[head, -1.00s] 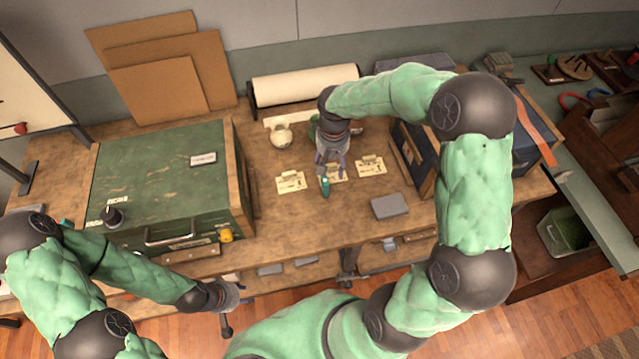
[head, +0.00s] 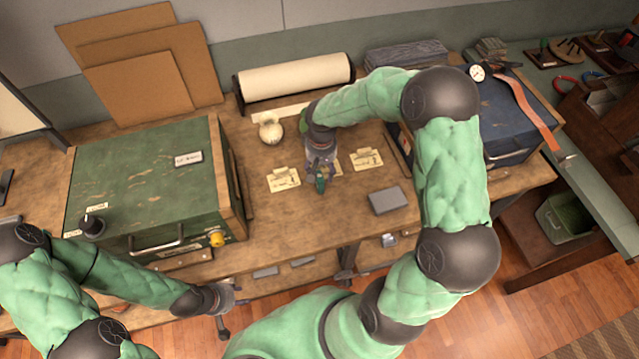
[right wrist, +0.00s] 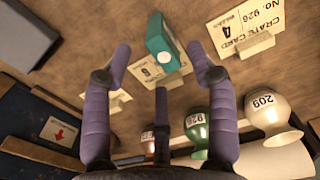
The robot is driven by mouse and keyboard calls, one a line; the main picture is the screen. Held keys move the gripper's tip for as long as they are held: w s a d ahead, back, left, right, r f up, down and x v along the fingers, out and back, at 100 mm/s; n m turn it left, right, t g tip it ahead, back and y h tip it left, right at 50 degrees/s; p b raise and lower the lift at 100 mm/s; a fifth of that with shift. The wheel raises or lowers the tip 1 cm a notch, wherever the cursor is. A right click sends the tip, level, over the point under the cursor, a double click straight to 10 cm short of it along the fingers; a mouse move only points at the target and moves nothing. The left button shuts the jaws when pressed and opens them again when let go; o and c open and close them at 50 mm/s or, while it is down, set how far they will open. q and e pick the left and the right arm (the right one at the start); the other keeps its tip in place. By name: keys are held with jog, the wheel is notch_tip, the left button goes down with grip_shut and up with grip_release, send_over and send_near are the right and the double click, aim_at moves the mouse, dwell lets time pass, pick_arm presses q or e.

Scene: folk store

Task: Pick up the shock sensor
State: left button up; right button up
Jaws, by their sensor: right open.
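A small teal box with a pale round face, which I take to be the shock sensor (head: 321,184), stands on the workbench in front of the middle card. It also shows in the right wrist view (right wrist: 160,45), between my fingertips and beyond them. My right gripper (head: 320,172) is open and close to it at the bench, with purple fingers spread to either side in the right wrist view (right wrist: 159,56). I see no finger closed on the box. My left gripper (head: 229,303) hangs low at the bench's front edge, too small to read its fingers.
Crate cards (head: 284,179) (head: 367,159) stand on either side. A cream vase (head: 270,128) is behind; a green vase (right wrist: 196,130) is near my fingers. A grey box (head: 388,201) lies to the right.

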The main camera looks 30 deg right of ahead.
aim_at(321, 175)
notch_tip(321, 175, down, 4)
jog(key=shift+f+b, duration=0.15)
jog(key=shift+b, duration=0.4)
grip_shut()
jog(key=shift+r, duration=0.55)
notch_tip(321, 175, up, 2)
jog(key=shift+w+r+p, duration=0.1)
jog(key=shift+p, duration=0.5)
jog(key=s+a+r+p, duration=0.1)
jog(key=s+a+r, duration=0.1)
jog(key=s+r, duration=0.3)
jog(key=s+a+r+p, duration=0.1)
jog(key=s+a+r, duration=0.2)
jog(key=s, duration=0.5)
jog(key=shift+a+r+p, duration=0.35)
jog(key=shift+r, duration=0.55)
jog(key=shift+w, duration=0.1)
